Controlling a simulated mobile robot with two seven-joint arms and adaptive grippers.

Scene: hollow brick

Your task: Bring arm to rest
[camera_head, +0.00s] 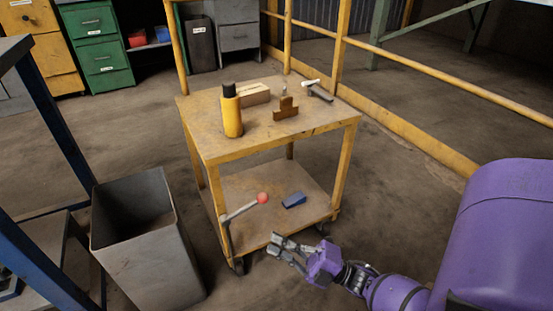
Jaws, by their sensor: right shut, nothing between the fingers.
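My right arm comes in from the lower right, purple and grey. Its right gripper (276,244) is shut and empty, low in front of the cart's lower shelf. In the picture its fingers overlap the front edge of that shelf; I cannot tell whether they touch it. My left gripper is not in view. The yellow cart (200,128) stands in the middle. On its top are a yellow bottle (232,115) with a black cap, a hollow brick (254,94), a brown wooden piece (286,108) and a hammer-like tool (318,91).
A blue block (294,200) lies on the lower shelf. A grey open bin (150,245) stands left of the cart. A yellow railing (440,78) runs behind. Floor at right is clear.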

